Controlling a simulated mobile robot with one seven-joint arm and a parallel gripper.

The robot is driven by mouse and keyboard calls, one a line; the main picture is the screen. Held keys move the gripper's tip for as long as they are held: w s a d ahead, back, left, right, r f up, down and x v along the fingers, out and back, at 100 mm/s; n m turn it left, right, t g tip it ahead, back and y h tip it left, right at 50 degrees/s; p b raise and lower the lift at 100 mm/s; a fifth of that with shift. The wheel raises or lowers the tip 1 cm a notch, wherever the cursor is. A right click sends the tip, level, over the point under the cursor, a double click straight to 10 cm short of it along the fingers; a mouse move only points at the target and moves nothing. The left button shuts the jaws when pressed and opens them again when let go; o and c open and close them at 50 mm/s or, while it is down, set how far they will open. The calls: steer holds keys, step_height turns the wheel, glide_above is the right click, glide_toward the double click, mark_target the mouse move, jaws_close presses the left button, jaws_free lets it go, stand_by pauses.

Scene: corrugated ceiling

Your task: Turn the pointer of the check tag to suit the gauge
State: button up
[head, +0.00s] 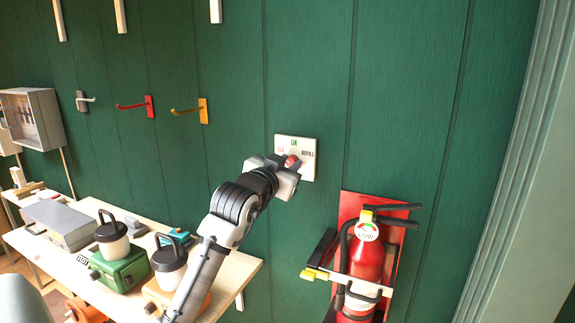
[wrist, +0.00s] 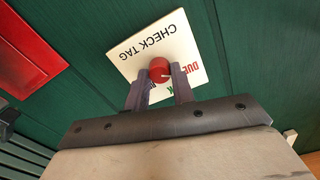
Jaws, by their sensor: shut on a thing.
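The check tag (head: 309,170) is a white plate on the green wall. It has a green OK at the top, a red word at left and REFILL at right. It also shows inverted in the wrist view (wrist: 129,54), where the red word reads DUE. Its round red knob (wrist: 159,69) has a small white mark that seems to face DUE. My gripper (wrist: 157,77) is shut on the knob, a finger on either side. The gauge (head: 367,231) on the red fire extinguisher (head: 367,262) is a white dial lettered LOW, with green and red; its needle is too small to read.
The fire extinguisher hangs on a red backboard (head: 347,205) below right of the tag. A wooden table (head: 245,264) with a grey case (head: 62,222) and green box (head: 120,268) stands at left. Coloured hooks (head: 204,111) project from the wall.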

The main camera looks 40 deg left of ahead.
steer(key=shift+f, duration=0.1)
steer(key=shift+f+m+b, duration=0.15)
steer(key=shift+m+b, duration=0.85)
steer(key=shift+b, duration=0.25)
steer(key=m+b, duration=0.7)
steer(key=m, duration=0.4)
steer(key=shift+m, duration=0.3)
steer(key=m+b, duration=0.2)
steer(key=m, duration=0.3)
steer(key=m+b, duration=0.1)
steer(key=m, duration=0.4)
steer(key=shift+m, duration=0.3)
